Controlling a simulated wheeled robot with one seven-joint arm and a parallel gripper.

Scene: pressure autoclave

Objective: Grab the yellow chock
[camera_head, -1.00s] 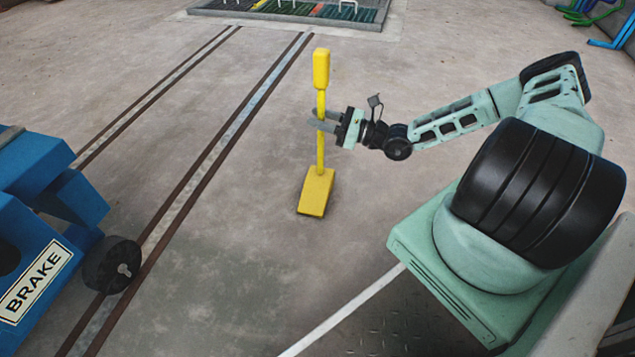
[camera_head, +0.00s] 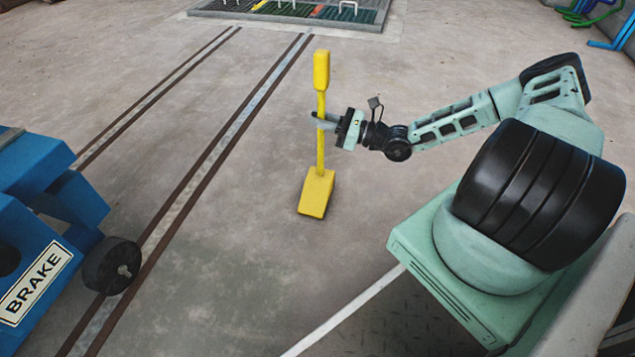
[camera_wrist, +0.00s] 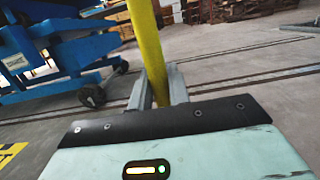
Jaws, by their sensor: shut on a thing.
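The yellow chock (camera_head: 317,194) has a wedge foot on the concrete floor, a thin upright shaft and a thicker handle block at the top. It stands nearly upright in the middle of the head view. My gripper (camera_head: 322,121) is shut on the shaft, below the handle block. In the wrist view the yellow shaft (camera_wrist: 151,50) rises between the two grey fingers of my gripper (camera_wrist: 158,88). The chock's foot is hidden in the wrist view.
A blue cart (camera_head: 45,215) marked BRAKE, with a black wheel, stands at the left on floor rails (camera_head: 215,160). A floor grate (camera_head: 290,12) lies at the back. Blue and green frames (camera_head: 605,18) are at the far right. Floor around the chock is clear.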

